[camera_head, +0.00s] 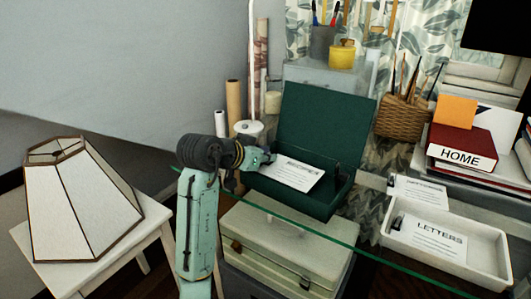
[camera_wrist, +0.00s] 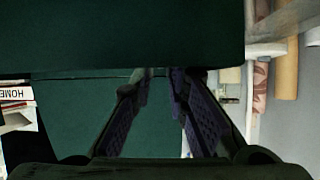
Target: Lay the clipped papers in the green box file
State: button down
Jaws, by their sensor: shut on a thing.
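The green box file (camera_head: 322,125) stands open on the glass desk, its lid raised at the back. A white sheaf of papers with printed text, the clipped papers (camera_head: 291,175), slants over the box's left front part. My gripper (camera_head: 264,158) is at the upper left edge of the papers and shut on them. Its clip is not clear to see. Whether the papers touch the box floor or hang above it, I cannot tell. In the wrist view my gripper's fingers (camera_wrist: 158,80) point at the dark green box file (camera_wrist: 75,115); the papers are not clear there.
A white tray marked LETTERS (camera_head: 490,268) holds papers at right, with a white card (camera_head: 418,190) behind it. A wicker basket (camera_head: 402,118) and a red HOME book (camera_head: 462,147) stand at the back right. Rolled tubes (camera_head: 234,100) stand left of the box.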

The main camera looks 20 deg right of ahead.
jog(key=c, duration=1.5)
grip_release()
jog(key=v, duration=1.2)
jog(key=shift+s, duration=0.1)
jog(key=shift+d, duration=0.1)
